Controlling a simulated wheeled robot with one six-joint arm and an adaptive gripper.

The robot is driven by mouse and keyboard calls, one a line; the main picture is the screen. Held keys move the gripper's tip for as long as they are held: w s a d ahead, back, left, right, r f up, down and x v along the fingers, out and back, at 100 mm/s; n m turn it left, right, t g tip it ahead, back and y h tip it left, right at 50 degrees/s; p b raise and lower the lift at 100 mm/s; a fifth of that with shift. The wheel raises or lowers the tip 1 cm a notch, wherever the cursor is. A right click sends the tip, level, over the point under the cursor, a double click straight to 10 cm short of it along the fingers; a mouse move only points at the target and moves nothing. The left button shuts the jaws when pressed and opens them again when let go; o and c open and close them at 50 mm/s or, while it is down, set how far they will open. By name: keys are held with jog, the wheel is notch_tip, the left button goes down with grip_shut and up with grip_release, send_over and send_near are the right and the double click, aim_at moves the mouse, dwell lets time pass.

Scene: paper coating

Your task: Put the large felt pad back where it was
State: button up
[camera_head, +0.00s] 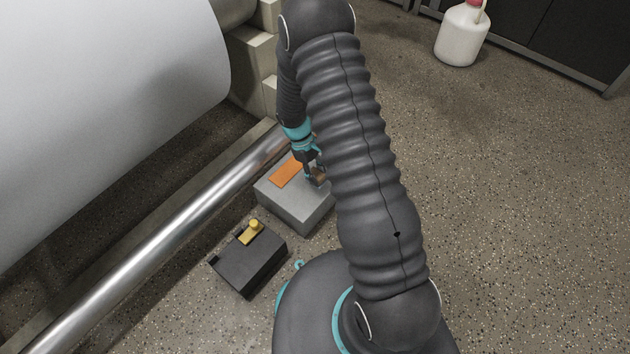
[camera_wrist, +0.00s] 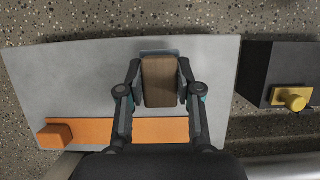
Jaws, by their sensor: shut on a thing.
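A brown block with a grey edge, which looks like the large felt pad (camera_wrist: 160,82), is between the two fingers of my gripper (camera_wrist: 160,72) in the wrist view. The fingers press on its left and right sides. It is over the top of a light grey box (camera_wrist: 70,85); I cannot tell whether it touches that top. In the head view the pad (camera_head: 320,175) is small and partly hidden by my gripper (camera_head: 314,172), above the right part of the grey box (camera_head: 298,207).
An orange strip (camera_wrist: 160,130) and an orange block (camera_wrist: 54,136) lie along the box's near edge in the wrist view. A black box (camera_head: 248,268) with a yellow knob (camera_head: 253,225) stands beside it. A metal roller (camera_head: 165,240) runs along the left. A white jug (camera_head: 462,38) stands far right.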

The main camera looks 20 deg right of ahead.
jog(key=shift+w+a+f, duration=0.35)
jog(key=shift+f+b, duration=0.3)
jog(key=shift+f, duration=1.65)
jog(key=shift+f, duration=0.1)
jog(key=o, duration=1.1)
